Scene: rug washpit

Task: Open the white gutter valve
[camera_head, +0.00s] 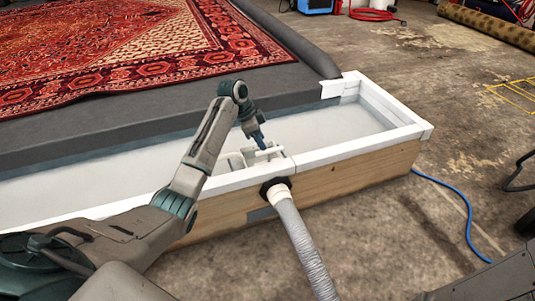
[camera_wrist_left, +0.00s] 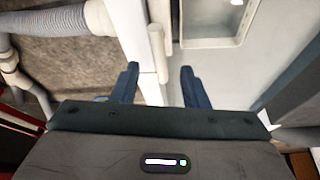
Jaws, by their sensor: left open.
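The white gutter valve (camera_head: 271,152) is at the near white rim of the wash pit, just inside the wall above the grey hose's outlet. In the left wrist view a slim white bar, its handle (camera_wrist_left: 161,48), runs toward the gap between my fingers. My left gripper (camera_head: 261,140) reaches over the rim with its blue fingertips close above the valve. It also shows in the left wrist view (camera_wrist_left: 160,78), open, with one finger on each side of the bar's line. Contact cannot be told. My right gripper is out of view.
The white-rimmed gutter (camera_head: 335,124) has a wooden outer wall (camera_head: 350,180). A grey corrugated hose (camera_head: 303,250) leaves a black fitting (camera_head: 273,187). A red patterned rug (camera_head: 120,45) lies on the dark platform behind. A blue cable (camera_head: 458,200) crosses the concrete floor at right.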

